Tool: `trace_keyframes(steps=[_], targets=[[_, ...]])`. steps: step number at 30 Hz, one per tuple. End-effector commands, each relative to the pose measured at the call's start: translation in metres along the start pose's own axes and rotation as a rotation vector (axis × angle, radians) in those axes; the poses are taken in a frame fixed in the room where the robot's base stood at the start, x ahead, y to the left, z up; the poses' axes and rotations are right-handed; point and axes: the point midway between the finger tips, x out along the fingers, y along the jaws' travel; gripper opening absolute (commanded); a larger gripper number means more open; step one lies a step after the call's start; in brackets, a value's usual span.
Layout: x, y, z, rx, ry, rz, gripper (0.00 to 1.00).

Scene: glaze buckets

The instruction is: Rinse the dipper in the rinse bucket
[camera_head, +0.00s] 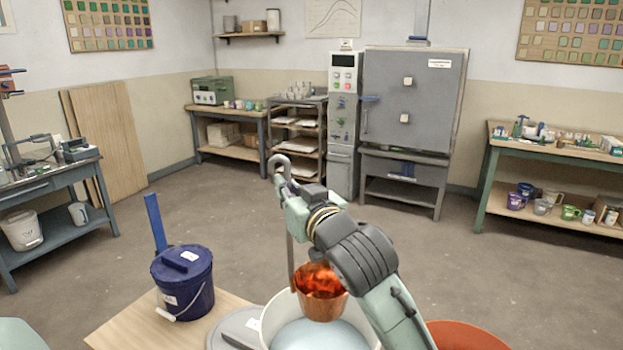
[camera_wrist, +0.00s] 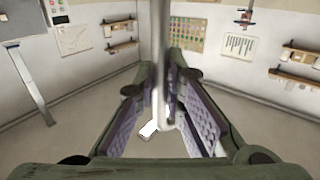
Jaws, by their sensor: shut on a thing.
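The dipper has a shiny copper cup (camera_head: 320,303) and a long grey handle with a hooked top (camera_head: 281,160). My gripper (camera_head: 290,205) is shut on the handle below the hook. In the wrist view my gripper (camera_wrist: 162,85) has its two padded fingers on either side of the upright grey handle (camera_wrist: 159,40); the cup is out of that view. The cup hangs upright at the mouth of a white bucket (camera_head: 272,325) holding pale blue water, the likely rinse bucket. The cup overlaps its far rim; whether it touches the water I cannot tell. My arm hides the bucket's right side.
A lidded dark blue bucket (camera_head: 184,285) stands on a wooden board (camera_head: 125,325) at left, with a blue upright strip (camera_head: 155,222) behind it. An orange-red bucket rim (camera_head: 465,335) shows at lower right. Open floor lies beyond, before the benches and kiln.

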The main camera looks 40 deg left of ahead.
Motion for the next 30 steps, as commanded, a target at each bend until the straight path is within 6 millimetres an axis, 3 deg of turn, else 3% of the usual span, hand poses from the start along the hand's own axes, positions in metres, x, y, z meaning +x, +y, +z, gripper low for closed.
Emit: trace_keyframes(steps=[8,17,30], targets=[[0.000,0.000,0.008,0.000,-0.001,0.000,0.00],[0.000,-0.001,0.037,0.001,0.000,-0.001,0.00],[-0.009,0.014,0.079,0.056,0.033,0.001,0.00]])
